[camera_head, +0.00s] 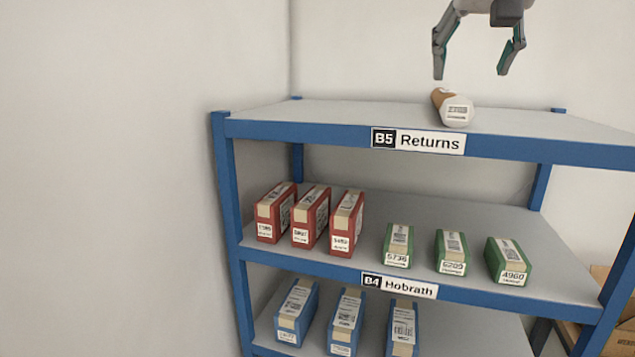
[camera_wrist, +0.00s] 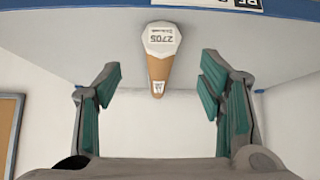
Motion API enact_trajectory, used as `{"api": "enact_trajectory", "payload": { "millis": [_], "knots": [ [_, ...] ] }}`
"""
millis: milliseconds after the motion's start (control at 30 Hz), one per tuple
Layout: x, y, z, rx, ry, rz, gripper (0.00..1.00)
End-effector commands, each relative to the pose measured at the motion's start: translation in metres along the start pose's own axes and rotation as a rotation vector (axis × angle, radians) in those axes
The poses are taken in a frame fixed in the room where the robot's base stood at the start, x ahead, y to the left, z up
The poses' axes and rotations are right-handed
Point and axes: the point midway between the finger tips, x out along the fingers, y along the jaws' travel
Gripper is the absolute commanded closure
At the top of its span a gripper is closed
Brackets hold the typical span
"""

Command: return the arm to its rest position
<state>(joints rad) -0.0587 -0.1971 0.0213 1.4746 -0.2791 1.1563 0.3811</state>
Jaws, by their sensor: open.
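My gripper (camera_head: 477,72) is open and empty, above the top shelf (camera_head: 330,112) marked B5 Returns. In the wrist view my gripper (camera_wrist: 160,105) shows its two fingers spread apart with green pads. A brown parcel with a white labelled end (camera_head: 454,108) lies on the top shelf below the gripper, apart from the fingers. It also shows in the wrist view as a tapering parcel (camera_wrist: 161,50), its label reading 2705.
The blue-framed rack holds red boxes (camera_head: 310,213) and green boxes (camera_head: 451,252) on the B4 Hobrath shelf. Blue boxes (camera_head: 346,322) stand on the shelf below. A cardboard box (camera_head: 622,335) is at the lower right. The top shelf is otherwise clear.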

Motion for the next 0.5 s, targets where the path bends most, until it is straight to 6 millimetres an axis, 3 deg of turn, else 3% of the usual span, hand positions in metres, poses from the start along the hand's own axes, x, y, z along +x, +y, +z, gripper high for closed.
{"api": "enact_trajectory", "payload": {
  "millis": [267,367,500],
  "knots": [
    [0.003,0.006,0.045,-0.045,-0.042,-0.024,0.37],
    [0.007,0.009,0.069,-0.068,-0.065,-0.035,0.37],
    [0.013,0.015,0.115,-0.104,-0.104,-0.059,0.37]
  ]
}}
